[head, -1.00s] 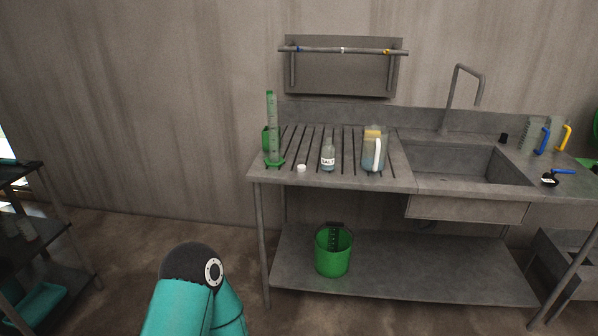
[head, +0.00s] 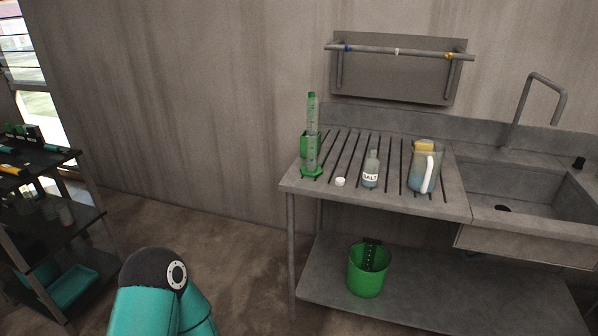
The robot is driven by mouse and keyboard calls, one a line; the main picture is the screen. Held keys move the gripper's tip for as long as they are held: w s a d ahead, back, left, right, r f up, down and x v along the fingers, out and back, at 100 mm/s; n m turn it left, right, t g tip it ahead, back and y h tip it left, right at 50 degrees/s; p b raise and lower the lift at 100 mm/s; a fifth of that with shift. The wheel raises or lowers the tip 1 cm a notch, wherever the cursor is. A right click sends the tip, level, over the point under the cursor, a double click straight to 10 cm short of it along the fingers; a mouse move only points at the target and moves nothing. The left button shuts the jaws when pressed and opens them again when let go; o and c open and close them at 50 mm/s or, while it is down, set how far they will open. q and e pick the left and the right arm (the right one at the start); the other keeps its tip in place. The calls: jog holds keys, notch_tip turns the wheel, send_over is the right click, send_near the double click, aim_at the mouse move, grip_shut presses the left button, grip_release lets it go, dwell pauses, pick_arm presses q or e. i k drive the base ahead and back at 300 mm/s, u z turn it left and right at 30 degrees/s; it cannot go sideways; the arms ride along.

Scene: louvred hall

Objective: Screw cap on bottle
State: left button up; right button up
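A small bottle (head: 371,170) with a white label reading "SALT" stands upright on the slatted drainboard of the sink bench. Its neck looks bare. A small white cap (head: 340,182) lies on the drainboard just left of the bottle, apart from it, near the front edge. Part of one of my arms, teal with a black joint, shows at the bottom left, well short of the bench. Neither of my grippers is in view.
A tall green measuring cylinder (head: 312,140) stands left of the cap, a jug (head: 424,168) with a white handle right of the bottle. A sink (head: 530,190) is at right. A green bucket (head: 368,270) sits on the lower shelf. A dark rack (head: 60,225) stands at left; floor between is clear.

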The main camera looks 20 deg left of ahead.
aim_at(371, 166)
jog(key=u, duration=0.2)
jog(key=i, duration=1.5)
jog(key=z, duration=0.7)
